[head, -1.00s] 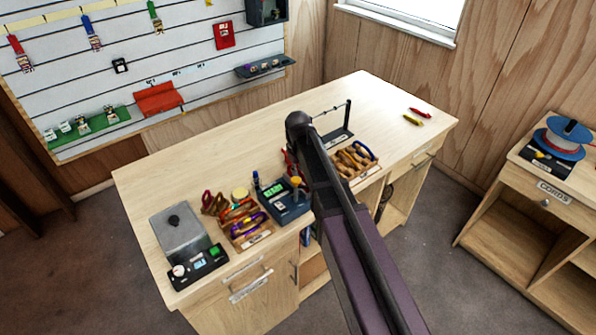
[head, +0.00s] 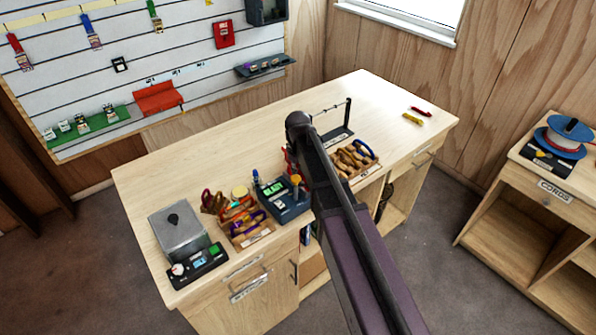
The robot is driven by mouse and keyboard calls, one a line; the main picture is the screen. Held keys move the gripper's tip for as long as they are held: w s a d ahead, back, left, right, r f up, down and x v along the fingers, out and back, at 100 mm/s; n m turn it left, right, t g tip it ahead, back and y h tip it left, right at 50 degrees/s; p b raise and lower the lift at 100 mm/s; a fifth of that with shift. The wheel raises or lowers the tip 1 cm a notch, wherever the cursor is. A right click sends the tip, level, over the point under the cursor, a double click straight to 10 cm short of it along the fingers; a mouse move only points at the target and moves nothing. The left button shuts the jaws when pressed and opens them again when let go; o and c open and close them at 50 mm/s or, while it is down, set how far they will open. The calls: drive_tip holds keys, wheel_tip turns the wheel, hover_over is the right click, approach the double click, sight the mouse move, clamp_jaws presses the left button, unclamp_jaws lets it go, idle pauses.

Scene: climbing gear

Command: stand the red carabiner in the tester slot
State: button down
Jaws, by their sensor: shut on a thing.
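The tester appears to be the dark blue device (head: 289,212) with a green screen and a yellow knob, at the bench's front middle. Its slot cannot be made out. My dark arm reaches over the bench and covers the area right of the device. My gripper is hidden behind the arm, so its fingers and anything in them do not show. A small red piece (head: 286,157) shows at the arm's left edge, behind the device; I cannot tell whether it is the red carabiner. Another small red item (head: 421,111) lies at the bench's far right.
A wooden tray of orange and purple gear (head: 262,238) is left of the device, near a grey metal box (head: 183,245). Another tray (head: 367,172) and a black stand (head: 337,136) are right of my arm. The bench's back left (head: 215,150) is clear.

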drive_tip(key=shift+f, duration=0.3)
drive_tip(key=c, duration=0.6)
unclamp_jaws()
drive_tip(key=shift+c, duration=0.2)
drive_tip(key=shift+r, duration=0.25)
wheel_tip(320, 180, up, 9)
drive_tip(key=p, duration=0.8)
drive_tip(key=shift+f+p, duration=0.2)
drive_tip(key=shift+p, duration=0.15)
drive_tip(key=s+d+f+b, duration=0.2)
drive_tip(key=d+f+b, duration=0.2)
drive_tip(key=d, duration=0.3)
drive_tip(key=s+d+f+b, duration=0.3)
drive_tip(key=d+f+b, duration=0.1)
drive_tip(key=d, duration=0.3)
drive_tip(key=shift+d+f, duration=0.15)
drive_tip(key=shift+d, duration=0.2)
drive_tip(key=s+m, duration=0.7)
drive_tip(key=s, duration=0.6)
drive_tip(key=shift+f+b, duration=0.25)
drive_tip(key=shift+b, duration=0.2)
